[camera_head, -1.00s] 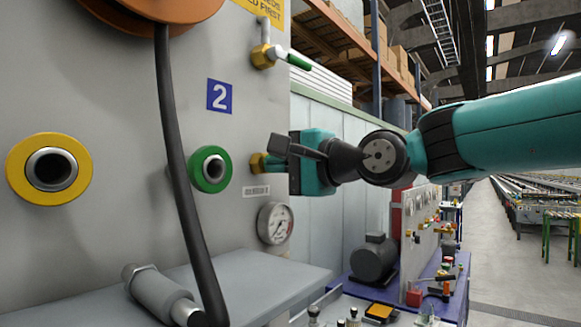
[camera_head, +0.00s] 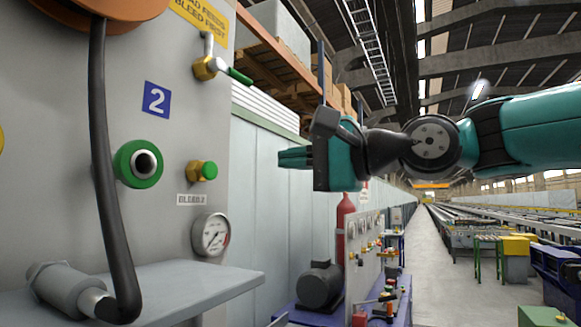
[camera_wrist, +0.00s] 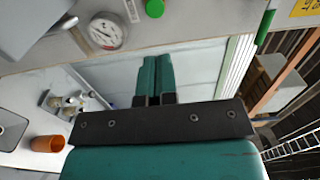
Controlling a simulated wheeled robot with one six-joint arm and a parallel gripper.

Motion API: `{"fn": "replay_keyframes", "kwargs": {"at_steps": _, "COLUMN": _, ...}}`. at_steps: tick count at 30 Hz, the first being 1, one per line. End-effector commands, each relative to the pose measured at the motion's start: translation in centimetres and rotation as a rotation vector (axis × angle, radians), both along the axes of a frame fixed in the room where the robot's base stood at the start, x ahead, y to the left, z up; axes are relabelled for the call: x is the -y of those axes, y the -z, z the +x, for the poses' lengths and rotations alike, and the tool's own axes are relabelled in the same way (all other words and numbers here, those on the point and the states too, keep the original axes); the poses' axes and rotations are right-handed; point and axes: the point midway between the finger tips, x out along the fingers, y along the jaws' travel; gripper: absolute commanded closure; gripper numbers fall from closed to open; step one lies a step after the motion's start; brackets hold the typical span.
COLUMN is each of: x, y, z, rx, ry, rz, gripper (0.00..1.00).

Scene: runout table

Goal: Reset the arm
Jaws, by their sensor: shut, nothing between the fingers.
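My teal arm reaches in from the right in the head view. My gripper (camera_head: 294,157) is shut and empty, pointing left in the air to the right of the grey panel (camera_head: 170,100). Its two teal fingers lie together in the wrist view (camera_wrist: 156,76). The green-capped bleed knob (camera_head: 208,170) on the panel is left of the fingertips, apart from them. It also shows in the wrist view (camera_wrist: 155,8).
The panel carries a green-ringed port (camera_head: 138,163), a gauge (camera_head: 211,235), a lever valve (camera_head: 222,67) and a black hose (camera_head: 104,180) ending in a grey fitting on the shelf (camera_head: 200,283). A motor (camera_head: 319,284) sits on a bench below. The aisle at right is clear.

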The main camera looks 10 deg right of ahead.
Motion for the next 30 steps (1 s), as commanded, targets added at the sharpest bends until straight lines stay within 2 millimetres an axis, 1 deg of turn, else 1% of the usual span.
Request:
{"fn": "replay_keyframes", "kwargs": {"at_steps": 5, "x": 0.0, "y": 0.0, "z": 0.0, "rx": 0.0, "ry": 0.0, "rz": 0.0, "gripper": 1.0}}
{"fn": "replay_keyframes", "kwargs": {"at_steps": 7, "x": -0.1, "y": 0.4, "z": 0.0, "rx": 0.0, "ry": 0.0, "rz": -0.013, "gripper": 1.0}}
{"fn": "replay_keyframes", "kwargs": {"at_steps": 8, "x": -0.1, "y": 0.8, "z": -0.1, "rx": 0.002, "ry": 0.0, "rz": -0.029, "gripper": 1.0}}
{"fn": "replay_keyframes", "kwargs": {"at_steps": 10, "x": -0.3, "y": 2.9, "z": -0.3, "rx": 0.005, "ry": 0.001, "rz": -0.103, "gripper": 1.0}}
{"fn": "replay_keyframes", "kwargs": {"at_steps": 11, "x": -0.3, "y": 4.3, "z": -0.6, "rx": 0.006, "ry": 0.0, "rz": -0.153, "gripper": 1.0}}
{"fn": "replay_keyframes", "kwargs": {"at_steps": 14, "x": -0.5, "y": 10.6, "z": -2.0, "rx": 0.019, "ry": -0.036, "rz": -0.384, "gripper": 1.0}}
{"fn": "replay_keyframes", "kwargs": {"at_steps": 15, "x": -0.4, "y": 13.6, "z": -3.0, "rx": 0.026, "ry": -0.07, "rz": -0.495, "gripper": 1.0}}
{"fn": "replay_keyframes", "kwargs": {"at_steps": 17, "x": 0.0, "y": 18.1, "z": -4.9, "rx": 0.038, "ry": -0.143, "rz": -0.665, "gripper": 1.0}}
{"fn": "replay_keyframes", "kwargs": {"at_steps": 18, "x": 0.4, "y": 21.0, "z": -6.4, "rx": 0.046, "ry": -0.204, "rz": -0.771, "gripper": 1.0}}
{"fn": "replay_keyframes", "kwargs": {"at_steps": 20, "x": 1.1, "y": 25.0, "z": -8.9, "rx": 0.061, "ry": -0.313, "rz": -0.917, "gripper": 1.0}}
{"fn": "replay_keyframes", "kwargs": {"at_steps": 21, "x": 1.7, "y": 27.4, "z": -10.6, "rx": 0.072, "ry": -0.391, "rz": -1.002, "gripper": 1.0}}
{"fn": "replay_keyframes", "kwargs": {"at_steps": 23, "x": 2.7, "y": 30.5, "z": -13.1, "rx": 0.087, "ry": -0.513, "rz": -1.108, "gripper": 1.0}}
{"fn": "replay_keyframes", "kwargs": {"at_steps": 24, "x": 3.3, "y": 32.2, "z": -14.7, "rx": 0.098, "ry": -0.591, "rz": -1.165, "gripper": 1.0}}
{"fn": "replay_keyframes", "kwargs": {"at_steps": 25, "x": 3.8, "y": 33.3, "z": -15.8, "rx": 0.104, "ry": -0.647, "rz": -1.2, "gripper": 1.0}}
{"fn": "replay_keyframes", "kwargs": {"at_steps": 27, "x": 4.8, "y": 35.3, "z": -18.0, "rx": 0.12, "ry": -0.761, "rz": -1.261, "gripper": 1.0}}
{"fn": "replay_keyframes", "kwargs": {"at_steps": 30, "x": 5.8, "y": 36.9, "z": -20.0, "rx": 0.136, "ry": -0.873, "rz": -1.308, "gripper": 1.0}}
